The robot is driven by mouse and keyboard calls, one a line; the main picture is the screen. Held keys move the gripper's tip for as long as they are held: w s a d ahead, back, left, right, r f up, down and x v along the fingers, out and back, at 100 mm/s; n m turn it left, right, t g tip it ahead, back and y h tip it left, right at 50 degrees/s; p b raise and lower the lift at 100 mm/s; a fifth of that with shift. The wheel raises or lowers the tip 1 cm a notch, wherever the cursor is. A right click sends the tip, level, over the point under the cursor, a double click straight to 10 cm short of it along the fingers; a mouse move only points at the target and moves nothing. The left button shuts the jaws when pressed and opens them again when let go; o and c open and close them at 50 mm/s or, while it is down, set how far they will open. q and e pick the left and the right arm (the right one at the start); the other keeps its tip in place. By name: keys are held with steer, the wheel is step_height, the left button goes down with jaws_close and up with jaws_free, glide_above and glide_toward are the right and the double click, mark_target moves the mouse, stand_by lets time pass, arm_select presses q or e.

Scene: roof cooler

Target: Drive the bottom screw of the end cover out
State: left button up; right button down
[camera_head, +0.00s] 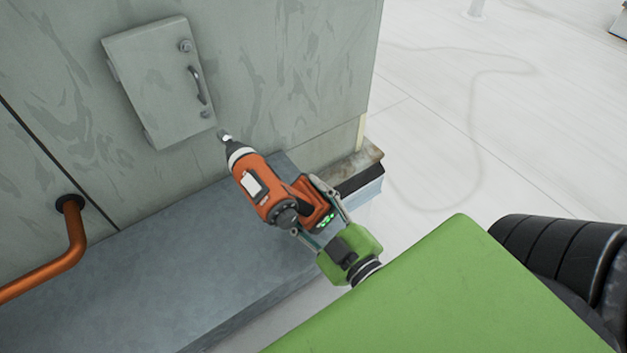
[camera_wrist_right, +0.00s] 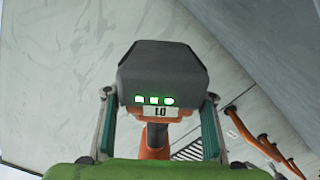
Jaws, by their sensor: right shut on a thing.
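The end cover (camera_head: 150,85) is a pale grey panel with a dark handle on the grey cooler wall. Its top screw (camera_head: 185,45) and bottom screw (camera_head: 206,114) sit on its right side, above and below the handle. My right gripper (camera_head: 318,212) is shut on an orange and black power driver (camera_head: 262,188). The driver's tip is just below and right of the bottom screw in the head view; I cannot tell whether it touches anything. The right wrist view shows the driver's dark battery end (camera_wrist_right: 165,75) with green lights between the fingers. My left gripper is not in view.
A grey metal ledge (camera_head: 170,270) runs along the wall's foot, below the driver. A copper pipe (camera_head: 75,245) leaves the wall at the left; copper pipes (camera_wrist_right: 262,145) also show in the right wrist view. Pale open roof (camera_head: 480,110) lies to the right.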

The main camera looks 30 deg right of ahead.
mark_target(292, 185)
steer(key=shift+r, duration=0.1)
steer(key=shift+w+r, duration=0.1)
steer(key=shift+w, duration=0.25)
steer(key=shift+w+a, duration=0.1)
steer(key=shift+w, duration=1.6)
steer(key=shift+w+b, duration=0.3)
steer(key=shift+w, duration=0.1)
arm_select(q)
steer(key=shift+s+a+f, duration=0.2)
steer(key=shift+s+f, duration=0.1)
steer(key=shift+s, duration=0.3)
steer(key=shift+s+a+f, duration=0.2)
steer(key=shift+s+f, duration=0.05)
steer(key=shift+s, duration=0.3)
arm_select(e)
steer(key=shift+w, duration=0.3)
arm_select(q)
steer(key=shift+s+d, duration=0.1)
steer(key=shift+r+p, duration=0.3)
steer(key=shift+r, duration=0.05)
